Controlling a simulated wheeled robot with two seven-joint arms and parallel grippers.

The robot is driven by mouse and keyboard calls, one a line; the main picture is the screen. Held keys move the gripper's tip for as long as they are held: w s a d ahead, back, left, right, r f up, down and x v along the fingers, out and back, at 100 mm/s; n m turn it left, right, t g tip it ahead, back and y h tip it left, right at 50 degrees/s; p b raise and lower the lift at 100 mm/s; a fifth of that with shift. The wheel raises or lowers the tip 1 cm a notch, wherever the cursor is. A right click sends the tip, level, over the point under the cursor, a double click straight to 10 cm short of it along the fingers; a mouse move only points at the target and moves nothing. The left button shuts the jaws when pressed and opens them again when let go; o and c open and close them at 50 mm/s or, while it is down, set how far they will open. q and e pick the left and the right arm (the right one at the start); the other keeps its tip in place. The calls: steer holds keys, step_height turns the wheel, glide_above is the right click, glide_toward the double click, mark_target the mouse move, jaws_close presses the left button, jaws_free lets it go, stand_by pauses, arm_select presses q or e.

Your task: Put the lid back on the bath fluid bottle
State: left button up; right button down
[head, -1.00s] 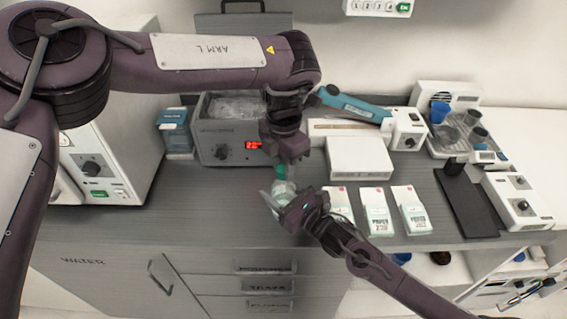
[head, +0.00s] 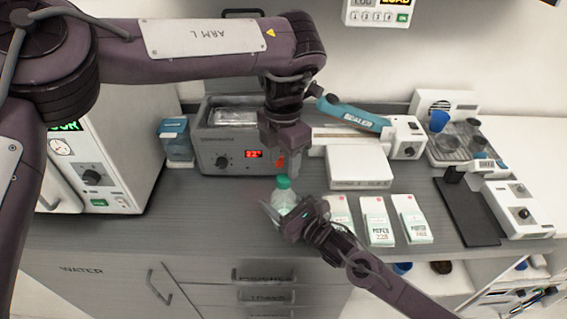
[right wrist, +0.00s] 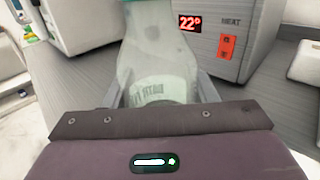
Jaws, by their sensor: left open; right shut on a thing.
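The bath fluid bottle (head: 283,200) is clear and pale, and stands near the front edge of the counter. My right gripper (head: 291,219) is shut around its body. The right wrist view shows the bottle (right wrist: 158,65) upright between the fingers, with part of its printed label. The green lid (head: 284,181) is on top of the bottle's neck; its lower edge also shows at the top of the right wrist view (right wrist: 162,3). Whether it is fully seated I cannot tell. My left gripper (head: 291,166) is open just above and behind the lid, fingers pointing down.
A grey heater bath (head: 222,150) with a red display stands behind. Several white packets (head: 376,222) and a white box (head: 358,167) lie to the right. A blue-handled sealer (head: 352,115), a cup tray (head: 440,155) and a black mat (head: 467,212) are farther right.

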mark_target(283, 178)
arm_select(q)
steer(key=shift+c, duration=0.3)
steer(key=n, duration=0.2)
steer(key=r+n, duration=0.1)
steer(key=n, duration=0.2)
steer(key=shift+n, duration=0.3)
steer(key=n, duration=0.4)
steer(key=shift+r, duration=0.4)
steer(key=n, duration=0.4)
steer(key=shift+r+n, duration=0.4)
steer(key=n, duration=0.4)
steer(key=shift+r+n, duration=0.4)
steer(key=shift+f, duration=4.05)
steer(key=shift+c, duration=0.2)
